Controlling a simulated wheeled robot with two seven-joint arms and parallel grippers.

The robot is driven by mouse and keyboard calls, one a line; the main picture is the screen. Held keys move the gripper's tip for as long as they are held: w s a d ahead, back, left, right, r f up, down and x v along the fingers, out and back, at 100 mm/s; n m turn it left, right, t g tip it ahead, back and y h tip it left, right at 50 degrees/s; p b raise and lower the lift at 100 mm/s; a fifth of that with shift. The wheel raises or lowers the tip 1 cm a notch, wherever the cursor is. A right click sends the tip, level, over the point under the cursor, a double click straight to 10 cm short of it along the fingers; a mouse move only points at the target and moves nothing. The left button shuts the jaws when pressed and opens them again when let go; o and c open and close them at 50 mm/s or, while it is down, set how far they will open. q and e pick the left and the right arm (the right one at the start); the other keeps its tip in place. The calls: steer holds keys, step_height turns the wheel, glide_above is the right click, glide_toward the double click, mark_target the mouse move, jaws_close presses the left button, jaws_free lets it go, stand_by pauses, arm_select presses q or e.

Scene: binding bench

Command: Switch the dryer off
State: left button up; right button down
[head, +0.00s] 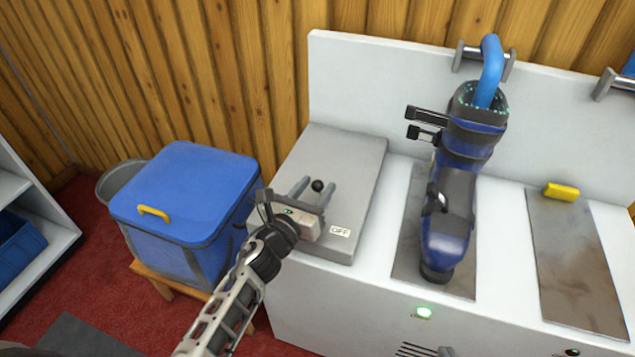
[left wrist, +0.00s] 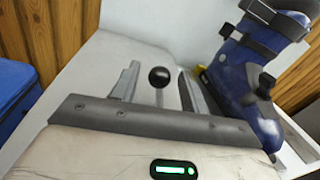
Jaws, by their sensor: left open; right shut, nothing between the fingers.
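The dryer (head: 345,305) is a pale bench-like machine with a grey box (head: 345,160) at its left end. A lever with a black ball knob (head: 317,185) stands on the box. An OFF label (head: 340,231) is on the box's near right part. My left gripper (head: 313,189) is open over the box, its fingers on either side of the lever. In the left wrist view the knob (left wrist: 159,76) shows between the two fingertips, with gaps on both sides. The lever's base is hidden by the gripper. A green lamp (head: 424,312) is lit on the dryer's front. My right gripper is not in view.
A blue ski boot (head: 447,225) stands on the dryer with a blue tube (head: 490,70) in its top. A yellow block (head: 562,192) lies on the right pad. A blue lidded box (head: 185,195) stands left of the dryer. The dryer's back panel rises behind.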

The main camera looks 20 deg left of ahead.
arm_select(q)
steer(key=shift+x, duration=0.75)
jaws_close()
